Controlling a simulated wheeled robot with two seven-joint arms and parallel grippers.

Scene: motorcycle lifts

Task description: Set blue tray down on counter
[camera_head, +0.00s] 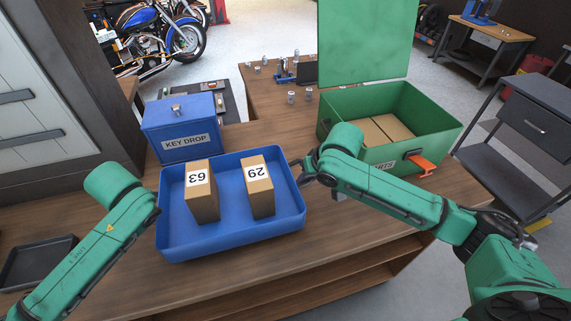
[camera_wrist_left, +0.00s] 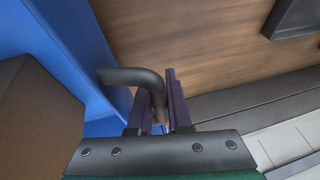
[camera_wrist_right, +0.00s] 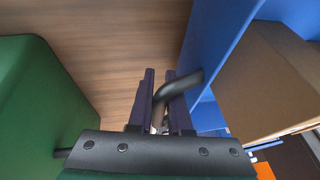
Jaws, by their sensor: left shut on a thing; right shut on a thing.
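The blue tray (camera_head: 232,240) is level over the wooden counter (camera_head: 330,235). I cannot tell whether its bottom touches the wood. Two cardboard boxes stand in it, one marked 63 (camera_head: 203,205) and one marked 29 (camera_head: 261,200). My left gripper is shut on the tray's dark left handle (camera_wrist_left: 135,77), between its fingers (camera_wrist_left: 160,105); in the head view the left forearm hides most of it. My right gripper (camera_head: 303,172) is shut on the right handle (camera_wrist_right: 178,88), which also shows in the right wrist view between the fingers (camera_wrist_right: 160,100).
A blue key drop box (camera_head: 180,128) stands just behind the tray. An open green bin (camera_head: 345,115) with cardboard boxes is at the right, close to my right arm. A dark shallow tray (camera_head: 38,262) lies at the left. Bare counter shows in front of the blue tray.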

